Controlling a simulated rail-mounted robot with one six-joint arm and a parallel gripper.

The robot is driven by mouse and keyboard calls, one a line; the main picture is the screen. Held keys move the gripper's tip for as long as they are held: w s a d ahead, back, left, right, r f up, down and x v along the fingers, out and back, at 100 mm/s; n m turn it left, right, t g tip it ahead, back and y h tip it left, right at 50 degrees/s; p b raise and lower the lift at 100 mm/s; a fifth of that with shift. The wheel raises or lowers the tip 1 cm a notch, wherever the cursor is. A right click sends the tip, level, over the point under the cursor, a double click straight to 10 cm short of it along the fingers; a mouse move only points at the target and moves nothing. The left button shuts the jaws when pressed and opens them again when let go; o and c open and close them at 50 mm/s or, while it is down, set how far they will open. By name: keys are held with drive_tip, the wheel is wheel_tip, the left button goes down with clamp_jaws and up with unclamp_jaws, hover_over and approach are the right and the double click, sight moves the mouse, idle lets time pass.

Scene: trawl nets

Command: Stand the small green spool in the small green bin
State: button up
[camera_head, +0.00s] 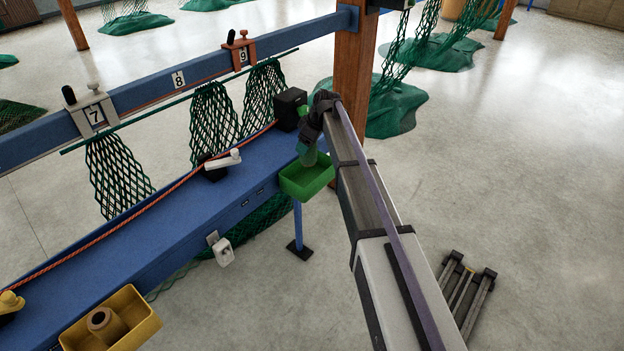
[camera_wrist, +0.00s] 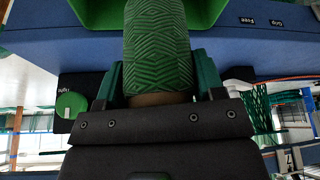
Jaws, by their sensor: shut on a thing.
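My gripper (camera_head: 309,143) is shut on the small green spool (camera_head: 308,157), which hangs just above the small green bin (camera_head: 318,189). In the wrist view the spool (camera_wrist: 158,45) shows a green zigzag winding and sits between the two dark green fingers of my gripper (camera_wrist: 158,82). Part of the green bin (camera_wrist: 38,14) shows at the top of the wrist view, beyond the spool. The bin is a shallow open tray at the right edge of the blue bench. My gripper hides part of its inside, and I cannot tell the gap between spool and bin floor.
A black box (camera_head: 290,104) with a green round knob (camera_wrist: 70,105) stands close behind the bin. The blue bench (camera_head: 150,225) carries a white-handled lever (camera_head: 224,159). A yellow bin (camera_head: 142,318) holding a tan spool (camera_head: 102,321) is at lower left. Nets hang behind.

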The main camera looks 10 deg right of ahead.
wheel_tip(320, 180, down, 9)
drive_tip(key=b, duration=0.7)
drive_tip(key=shift+w+f, duration=0.1)
drive_tip(key=shift+f, duration=0.05)
drive_tip(key=shift+r, duration=0.35)
drive_tip(key=shift+f, duration=0.3)
drive_tip(key=o, duration=1)
drive_tip(key=shift+r, duration=0.1)
